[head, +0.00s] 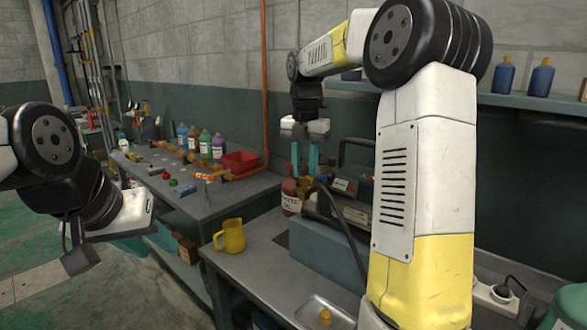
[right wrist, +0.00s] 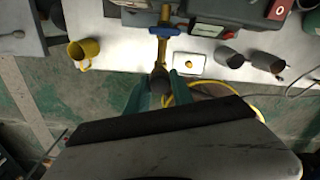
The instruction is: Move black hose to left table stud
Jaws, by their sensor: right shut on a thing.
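My right gripper (head: 304,158) has teal fingers and is low beside the dark machine on the near bench. In the right wrist view its fingers (right wrist: 159,92) are on either side of a dark round end (right wrist: 158,82), shut on it. The black hose (head: 345,228) runs from just below these fingers down to the right, then goes behind my right arm. A brass pipe with a blue handle (right wrist: 165,30) lines up with the held end; I cannot tell whether they touch. My left gripper (head: 125,235) is at the far left, away from the hose; its fingertips are unclear.
The left table (head: 218,197) carries brass fittings (head: 191,157), colored bottles (head: 205,142) and a red bin (head: 240,162); I cannot single out a stud. A yellow mug (head: 232,236) and a tray (head: 338,312) stand on the near bench. A red-brown bottle (head: 291,198) is close to my right gripper.

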